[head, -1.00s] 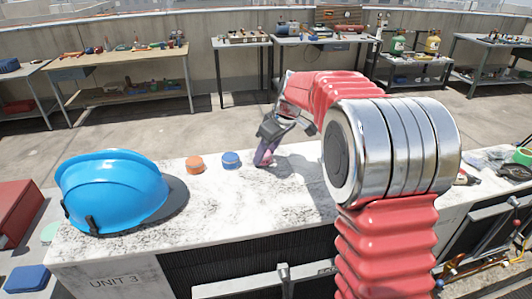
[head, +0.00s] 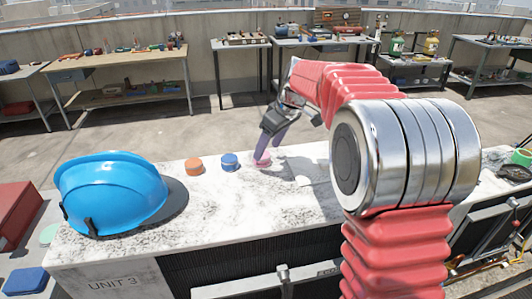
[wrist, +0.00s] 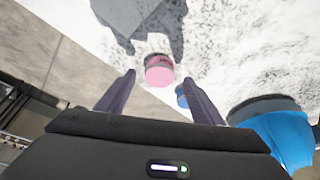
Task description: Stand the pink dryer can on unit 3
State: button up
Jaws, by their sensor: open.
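The pink dryer can (head: 262,161) rests on the white speckled top of unit 3 (head: 225,205), right of the blue can. In the wrist view the pink can (wrist: 159,72) is whole and looks upright, with a dark band near one end. My gripper (head: 270,147) is above the can in the head view, its purple fingers partly covering it. In the wrist view my gripper (wrist: 158,80) is open, with one finger on each side of the can and visible gaps between.
A blue can (head: 230,162) and an orange can (head: 194,166) stand close by on the left. A blue hard hat (head: 112,192) lies further left. Tools and a green roll (head: 522,157) are at the far right. The unit's front middle is clear.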

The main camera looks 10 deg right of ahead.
jog(key=v, duration=0.8)
dwell(0.5)
jog(key=s+a+m+t+h, duration=0.1)
jog(key=s+a+m+h, duration=0.2)
jog(key=s, duration=1.6)
jog(key=s+f+m+t, duration=0.1)
jog(key=s+f+m, duration=0.3)
jog(key=s, duration=1)
notch_tip(320, 180, down, 4)
jog(key=shift+s+r+m, duration=0.2)
jog(key=shift+s+m, duration=0.1)
jog(key=shift+m, duration=0.1)
